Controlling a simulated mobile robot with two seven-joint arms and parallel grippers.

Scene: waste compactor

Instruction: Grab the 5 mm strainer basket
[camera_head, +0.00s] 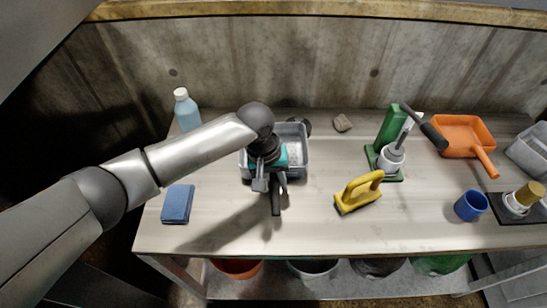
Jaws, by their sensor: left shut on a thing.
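A grey rectangular basket (301,146) stands on the table left of centre and looks like the strainer basket. Its 5 mm mesh size cannot be read from here. Pale material shows inside it, and my left arm hides much of its left side and middle. My left gripper (269,187) reaches down from the left and is shut at the basket's front edge. The exact contact of the fingers is hard to see. A dark bar points forward beneath the gripper. My right gripper is out of view.
A concrete wall (320,65) stands behind. The front centre is clear.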

